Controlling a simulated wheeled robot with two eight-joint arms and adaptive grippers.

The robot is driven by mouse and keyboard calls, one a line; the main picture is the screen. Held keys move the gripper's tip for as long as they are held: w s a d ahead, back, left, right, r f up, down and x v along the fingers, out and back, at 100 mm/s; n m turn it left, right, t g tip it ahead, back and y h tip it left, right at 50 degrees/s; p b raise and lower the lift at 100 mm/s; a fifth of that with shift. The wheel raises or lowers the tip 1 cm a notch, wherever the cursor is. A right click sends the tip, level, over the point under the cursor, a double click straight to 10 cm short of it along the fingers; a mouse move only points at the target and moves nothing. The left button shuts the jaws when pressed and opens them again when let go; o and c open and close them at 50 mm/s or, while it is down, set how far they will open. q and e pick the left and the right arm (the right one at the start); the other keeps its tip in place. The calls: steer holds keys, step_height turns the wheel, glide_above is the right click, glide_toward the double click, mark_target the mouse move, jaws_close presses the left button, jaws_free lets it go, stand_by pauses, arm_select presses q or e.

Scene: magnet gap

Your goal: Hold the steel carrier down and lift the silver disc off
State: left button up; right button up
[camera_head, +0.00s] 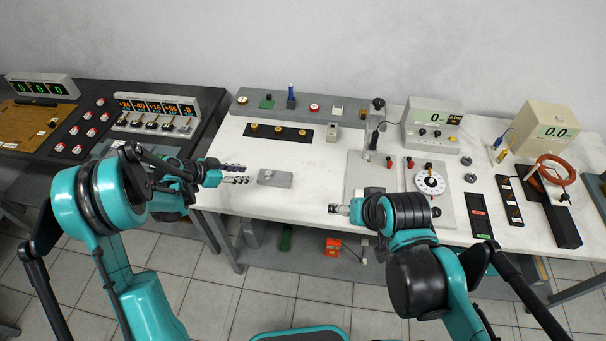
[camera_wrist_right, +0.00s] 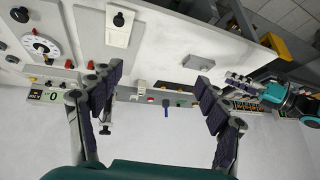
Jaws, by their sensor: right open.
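The steel carrier (camera_head: 283,181) is a low grey block on the white table, left of centre near the front edge. The silver disc (camera_head: 267,174) lies on the left part of its top. The carrier also shows in the right wrist view (camera_wrist_right: 196,61). My left gripper (camera_head: 246,175) is left of the carrier, apart from it, its fingers seen side-on with a gap between them. My right gripper (camera_head: 331,209) is right of the carrier, nearer the front edge. In the right wrist view its fingers (camera_wrist_right: 161,75) are spread wide with nothing between them.
A black strip with brass knobs (camera_head: 278,132) lies behind the carrier. A grey panel with a dial (camera_head: 430,182) stands to the right. A grey rail with small parts (camera_head: 347,119) runs along the back. The white table around the carrier is clear.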

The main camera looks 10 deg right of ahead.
steer(key=w+a+f+m+g+y, duration=0.1)
steer(key=w+a+f+m+y, duration=0.15)
steer(key=w+m, duration=0.45)
steer(key=w+a+f+m+g+y, duration=0.1)
steer(key=w+a+f+m+y, duration=0.2)
steer(key=w, duration=0.9)
steer(key=w+f+m+y, duration=0.3)
steer(key=w+f+m, duration=0.2)
steer(key=w, duration=0.1)
steer(key=m+g+y, duration=0.1)
steer(key=m+y, duration=0.2)
steer(key=m, duration=0.1)
glide_toward(290, 178)
steer(key=shift+w+a+r, duration=0.15)
steer(key=shift+w+a, duration=0.15)
steer(key=shift+a, duration=0.35)
steer(key=shift+s+f+m+y, duration=0.1)
steer(key=shift+f+m+y, duration=0.2)
steer(key=shift+f, duration=0.35)
steer(key=shift+a+f, duration=0.15)
steer(key=shift+a, duration=0.05)
steer(key=x, duration=0.7)
steer(key=shift+a, duration=0.15)
